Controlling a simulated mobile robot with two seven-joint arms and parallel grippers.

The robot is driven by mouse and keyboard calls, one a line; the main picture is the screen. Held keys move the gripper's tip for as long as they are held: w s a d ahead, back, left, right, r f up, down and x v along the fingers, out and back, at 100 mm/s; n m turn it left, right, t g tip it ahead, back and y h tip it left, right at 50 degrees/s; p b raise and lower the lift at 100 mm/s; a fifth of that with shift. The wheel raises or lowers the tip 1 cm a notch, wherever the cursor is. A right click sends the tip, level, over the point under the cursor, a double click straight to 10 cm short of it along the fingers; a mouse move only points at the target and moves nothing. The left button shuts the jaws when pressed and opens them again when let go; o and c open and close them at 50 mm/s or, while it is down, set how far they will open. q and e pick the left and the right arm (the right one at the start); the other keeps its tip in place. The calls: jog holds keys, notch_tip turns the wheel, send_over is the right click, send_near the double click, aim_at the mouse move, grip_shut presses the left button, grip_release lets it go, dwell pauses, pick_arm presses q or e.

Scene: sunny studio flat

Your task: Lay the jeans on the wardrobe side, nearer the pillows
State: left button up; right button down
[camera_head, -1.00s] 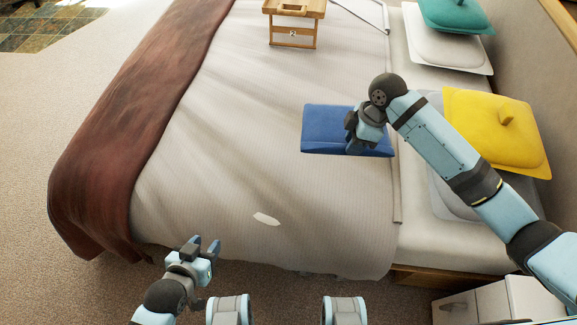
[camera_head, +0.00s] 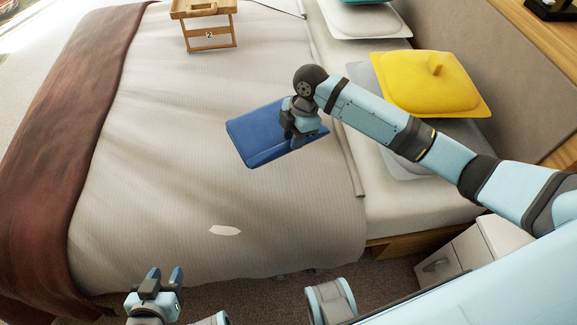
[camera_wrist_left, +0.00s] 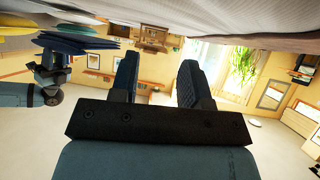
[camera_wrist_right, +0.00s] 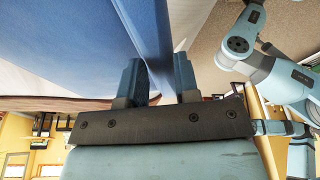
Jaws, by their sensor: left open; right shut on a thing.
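The folded blue jeans (camera_head: 256,128) are over the middle of the bed, turned at an angle. My right gripper (camera_head: 297,138) is shut on their right part. In the right wrist view the blue cloth (camera_wrist_right: 152,35) runs between the two fingers (camera_wrist_right: 160,80). Whether the jeans touch the bedspread I cannot tell. My left gripper (camera_head: 165,280) is open and empty, low beside the near edge of the bed; its spread fingers also show in the left wrist view (camera_wrist_left: 157,80).
A wooden bed tray (camera_head: 207,45) marked 2 stands at the far side of the bed. A small white piece (camera_head: 225,230) lies on the near bedspread (camera_head: 150,180). A brown throw (camera_head: 65,130) covers the foot end. A white nightstand (camera_head: 470,250) stands at the near right.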

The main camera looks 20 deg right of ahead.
notch_tip(320, 180, down, 13)
jog(key=shift+f+b, duration=0.15)
jog(key=shift+b, duration=1)
jog(key=shift+f, duration=0.1)
jog(key=c, duration=0.8)
grip_release()
jog(key=shift+c, duration=0.2)
